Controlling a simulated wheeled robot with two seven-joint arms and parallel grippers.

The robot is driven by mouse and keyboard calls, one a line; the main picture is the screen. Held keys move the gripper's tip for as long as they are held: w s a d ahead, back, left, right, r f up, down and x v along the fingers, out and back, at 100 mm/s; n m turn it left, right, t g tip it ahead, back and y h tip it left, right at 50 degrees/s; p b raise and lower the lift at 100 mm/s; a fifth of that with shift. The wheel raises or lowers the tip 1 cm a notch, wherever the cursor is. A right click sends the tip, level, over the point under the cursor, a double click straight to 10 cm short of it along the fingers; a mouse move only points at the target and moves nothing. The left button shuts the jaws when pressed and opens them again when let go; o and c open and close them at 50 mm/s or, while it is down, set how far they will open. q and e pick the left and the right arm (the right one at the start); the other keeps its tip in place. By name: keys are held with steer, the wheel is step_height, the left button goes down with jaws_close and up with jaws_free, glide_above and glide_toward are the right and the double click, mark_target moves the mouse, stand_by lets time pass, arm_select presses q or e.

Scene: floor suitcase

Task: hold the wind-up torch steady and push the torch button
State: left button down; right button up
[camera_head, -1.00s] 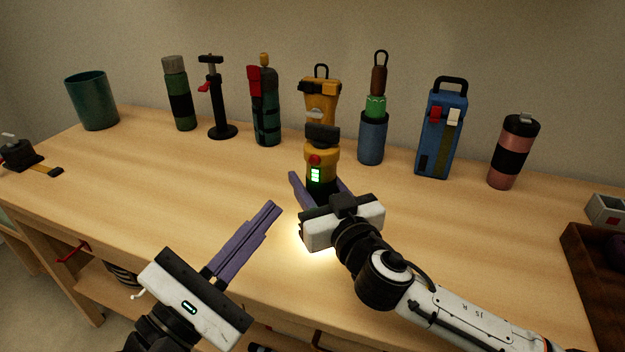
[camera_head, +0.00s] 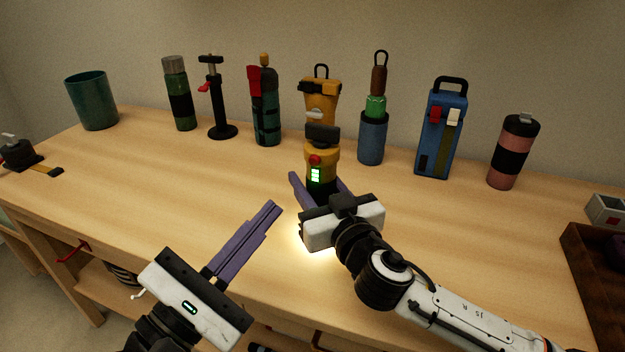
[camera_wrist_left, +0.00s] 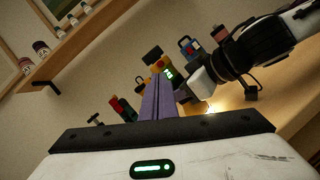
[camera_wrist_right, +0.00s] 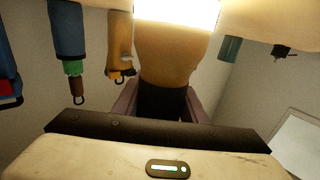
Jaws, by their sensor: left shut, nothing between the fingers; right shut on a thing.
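The wind-up torch (camera_head: 322,154) is yellow with a dark band at its top and a dark lower part. A red torch button (camera_head: 315,160) and lit green bars show on its front. It stands upright near the table's middle. My right gripper (camera_head: 320,186) is shut on its lower part; the torch fills the right wrist view (camera_wrist_right: 172,62) between the fingers. My left gripper (camera_head: 275,207) is shut and empty, to the left of and nearer than the torch, apart from it. In the left wrist view its tips (camera_wrist_left: 158,80) lie beside the torch's green bars.
A second yellow item (camera_head: 320,95) stands behind the torch. Flasks, a black stand (camera_head: 222,131), a blue box (camera_head: 442,135) and a pink tumbler (camera_head: 508,155) line the back. A brown tray (camera_head: 590,265) lies at right. The front-left tabletop is clear. A bright patch glows beside my right gripper.

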mark_target(314, 161)
arm_select(q)
steer(key=w+d+r+m+t+h, duration=0.1)
steer(key=w+d+m+h, duration=0.3)
steer(key=m, duration=0.7)
steer(key=shift+w+d+r+h, duration=0.25)
steer(key=shift+w+r+h, duration=0.3)
steer(key=shift+w+h, duration=0.6)
stand_by(1.4)
steer(key=shift+w+d, duration=0.15)
steer(key=shift+w, duration=0.1)
steer(key=shift+w+d, duration=0.1)
steer(key=shift+w, duration=0.1)
stand_by(0.6)
steer(key=shift+s+a, duration=0.3)
steer(key=shift+s, duration=0.35)
